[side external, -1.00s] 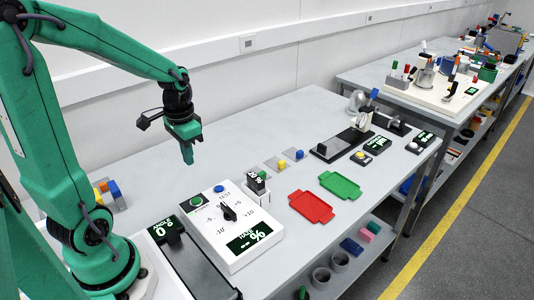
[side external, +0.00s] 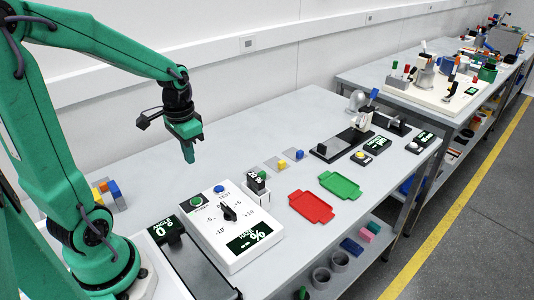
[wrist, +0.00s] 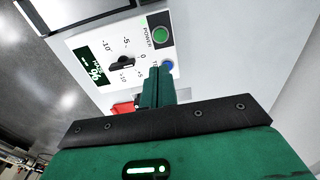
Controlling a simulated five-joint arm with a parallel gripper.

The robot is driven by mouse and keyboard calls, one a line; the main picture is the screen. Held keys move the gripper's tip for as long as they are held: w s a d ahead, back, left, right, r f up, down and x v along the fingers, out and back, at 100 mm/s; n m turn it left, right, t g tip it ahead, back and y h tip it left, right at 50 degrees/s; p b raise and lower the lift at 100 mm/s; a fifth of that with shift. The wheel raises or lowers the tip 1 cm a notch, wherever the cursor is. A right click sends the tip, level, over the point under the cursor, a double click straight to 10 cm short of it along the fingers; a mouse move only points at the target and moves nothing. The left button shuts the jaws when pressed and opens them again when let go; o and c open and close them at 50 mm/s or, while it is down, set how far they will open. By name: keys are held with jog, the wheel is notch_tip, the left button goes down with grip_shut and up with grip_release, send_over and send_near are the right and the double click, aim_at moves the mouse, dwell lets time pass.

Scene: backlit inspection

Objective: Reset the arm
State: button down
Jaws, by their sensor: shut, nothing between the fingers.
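My gripper (side external: 189,157) hangs in the air above the grey bench (side external: 240,130), pointing down, with its fingers shut and nothing between them. It also shows in the wrist view (wrist: 158,75), where the closed green fingers partly cover the control box. The white control box (side external: 232,226) stands on the bench in front of and below my gripper. It has a green button (side external: 196,201), a blue button (side external: 219,188), a black knob (side external: 230,212) and a lit display (side external: 250,238). In the wrist view the blue button (wrist: 167,65) sits just beside the fingertips.
A red tray (side external: 311,207) and a green tray (side external: 340,185) lie to the right of the box. The bench's back left is clear.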

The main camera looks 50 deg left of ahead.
jog(key=s+d+r+t, duration=0.5)
jog(key=d+r, duration=0.5)
jog(key=d, duration=0.1)
jog(key=shift+d, duration=0.25)
jog(key=shift+w+a, duration=0.1)
jog(key=g, duration=0.5)
send_over(219, 188)
notch_tip(219, 188, down, 10)
jog(key=shift+r, duration=0.25)
jog(key=shift+f, duration=0.1)
dwell(0.4)
notch_tip(219, 188, down, 14)
jog(key=shift+r, duration=0.1)
dwell(0.7)
